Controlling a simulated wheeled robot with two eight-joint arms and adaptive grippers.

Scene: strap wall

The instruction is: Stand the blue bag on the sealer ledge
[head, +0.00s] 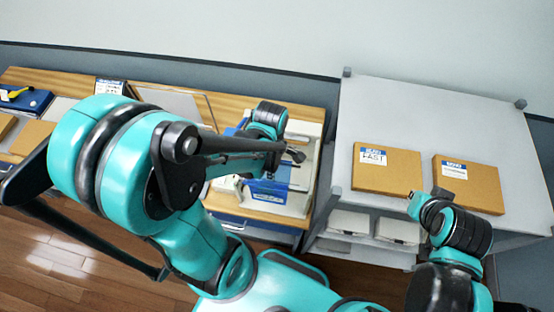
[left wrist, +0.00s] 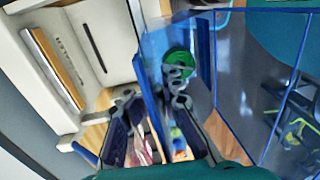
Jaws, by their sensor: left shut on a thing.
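The blue bag (left wrist: 158,45) is a translucent blue sheet with darker blue edges in the left wrist view. My left gripper (left wrist: 152,108) is shut on the bag, one finger on each side of it. The cream sealer (left wrist: 112,28) with a dark slot stands right beside the bag. In the head view the sealer (head: 304,128) is at the wooden bench's right end, and my left arm covers much of it. The bag's lower edge and its contact with the ledge cannot be made out. My right gripper (head: 428,200) is near the grey table's front; its fingers are unclear.
Two cardboard boxes, one (head: 387,169) left and one (head: 467,184) right, lie on the grey table (head: 430,115). White bins (head: 348,224) sit on the shelf below. The wooden bench (head: 225,104) holds more boxes and a blue tray (head: 25,98) at left.

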